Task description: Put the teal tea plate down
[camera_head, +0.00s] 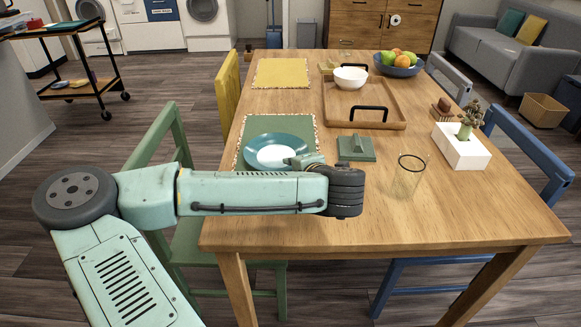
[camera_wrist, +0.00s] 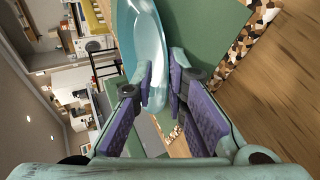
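The teal tea plate (camera_head: 275,148) is over the green placemat (camera_head: 309,128) with the patterned border, at the near left of the table. In the wrist view the plate (camera_wrist: 148,35) runs up from between the purple finger pads, its rim between them. My gripper (camera_wrist: 163,85) is shut on that rim. In the head view my arm hides part of the near side of the placemat, and my gripper (camera_head: 302,161) is at the plate's right edge. I cannot tell whether the plate touches the placemat or is slightly above it.
A white tissue box (camera_head: 461,150) is farther right. A wooden tray (camera_head: 390,118) with a white bowl (camera_head: 350,77), a fruit bowl (camera_head: 398,70) and a yellow placemat (camera_head: 281,73) lie farther back.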

